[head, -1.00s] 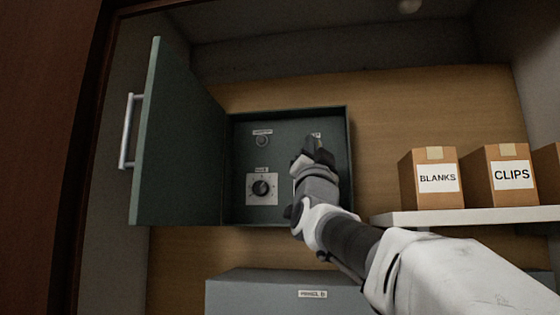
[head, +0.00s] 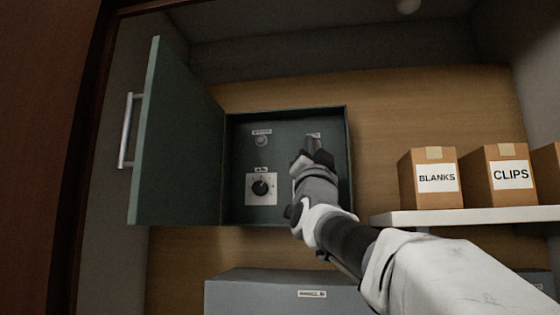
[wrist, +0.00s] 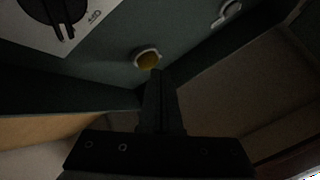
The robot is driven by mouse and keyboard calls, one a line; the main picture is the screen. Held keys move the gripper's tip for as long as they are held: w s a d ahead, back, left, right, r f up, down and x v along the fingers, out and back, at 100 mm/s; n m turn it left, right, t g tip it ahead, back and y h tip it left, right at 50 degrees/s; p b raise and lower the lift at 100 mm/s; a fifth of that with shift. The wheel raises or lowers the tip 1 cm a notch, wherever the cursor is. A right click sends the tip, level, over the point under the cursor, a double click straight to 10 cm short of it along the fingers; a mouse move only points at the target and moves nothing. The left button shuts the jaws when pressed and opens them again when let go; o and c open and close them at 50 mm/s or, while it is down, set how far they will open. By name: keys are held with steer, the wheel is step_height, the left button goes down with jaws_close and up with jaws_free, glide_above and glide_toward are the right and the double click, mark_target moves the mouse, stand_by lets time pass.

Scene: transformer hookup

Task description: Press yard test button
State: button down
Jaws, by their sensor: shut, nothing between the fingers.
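The green wall box stands open, with its panel (head: 285,170) facing me. In the wrist view a round yellow button (wrist: 147,60) in a pale ring sits on the panel, just beyond my fingertips. I cannot tell whether they touch it. In the head view my gripper (head: 312,143) is at the upper right of the panel, fingers together and empty, and it hides the button there. A small label (head: 315,135) shows just above the fingertips. My closed fingers also show in the wrist view (wrist: 157,78).
A black dial (head: 261,187) on a white plate and a small round fitting (head: 261,141) are left of my gripper. The box door (head: 175,140) is swung open to the left. Cartons marked BLANKS (head: 431,180) and CLIPS (head: 502,177) stand on a shelf at the right.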

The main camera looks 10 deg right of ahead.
steer(key=shift+w+d, duration=0.2)
steer(key=shift+w, duration=0.25)
stand_by(0.8)
steer(key=shift+s, duration=0.1)
steer(key=shift+s+a+b, duration=0.3)
steer(key=shift+s+b, duration=0.25)
steer(key=shift+s, duration=0.1)
steer(key=shift+f, duration=0.1)
steer(key=s, duration=0.1)
steer(key=s+a+b, duration=0.1)
steer(key=s, duration=0.1)
steer(key=s+b, duration=0.1)
steer(key=shift+s+a, duration=0.25)
steer(key=shift+s, duration=0.15)
stand_by(0.8)
